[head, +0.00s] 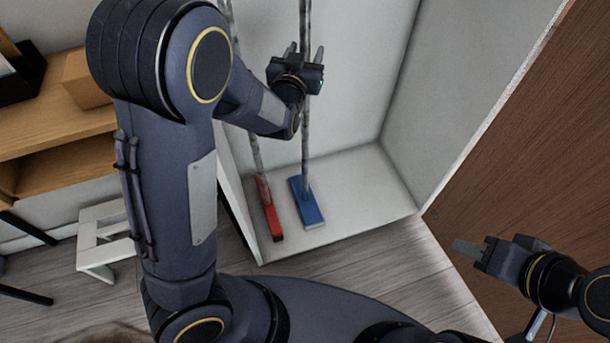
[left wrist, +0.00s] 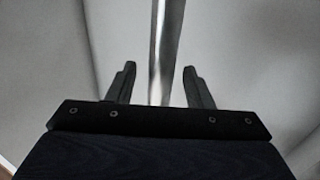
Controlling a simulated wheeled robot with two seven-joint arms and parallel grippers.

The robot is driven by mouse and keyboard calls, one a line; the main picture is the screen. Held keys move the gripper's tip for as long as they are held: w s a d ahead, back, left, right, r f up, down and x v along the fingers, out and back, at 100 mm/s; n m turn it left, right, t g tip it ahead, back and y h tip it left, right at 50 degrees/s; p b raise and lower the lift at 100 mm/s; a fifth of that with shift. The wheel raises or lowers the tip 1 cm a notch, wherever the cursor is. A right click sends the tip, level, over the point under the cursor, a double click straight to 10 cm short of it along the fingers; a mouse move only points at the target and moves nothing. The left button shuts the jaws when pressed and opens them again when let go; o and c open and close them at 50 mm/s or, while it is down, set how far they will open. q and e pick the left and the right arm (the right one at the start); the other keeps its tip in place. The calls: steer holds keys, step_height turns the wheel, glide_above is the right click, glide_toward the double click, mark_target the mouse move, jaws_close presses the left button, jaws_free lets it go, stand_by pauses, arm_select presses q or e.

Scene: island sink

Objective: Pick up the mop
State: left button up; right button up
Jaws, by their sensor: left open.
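Two mops stand upright in a white closet. One has a blue head (head: 307,205) and a grey pole (head: 305,25). The other has a red head (head: 269,208) and a similar pole to its left (head: 258,155). My left gripper (head: 305,54) is open at the blue mop's pole, with a finger on each side of it in the picture. In the left wrist view the pole (left wrist: 166,40) rises between the open fingertips (left wrist: 159,68); I cannot tell how deep it sits. My right gripper (head: 468,248) is away at the right; its finger gap is not clear.
White closet walls (head: 350,60) stand close behind and beside the poles. A brown wooden door (head: 540,150) is at the right. A wooden shelf (head: 60,130) and a white stool (head: 98,255) are at the left. The floor before the closet is partly clear.

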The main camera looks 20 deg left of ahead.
arm_select(q)
steer(key=c, duration=0.8)
steer(key=shift+r, duration=0.15)
steer(key=shift+c, duration=0.9)
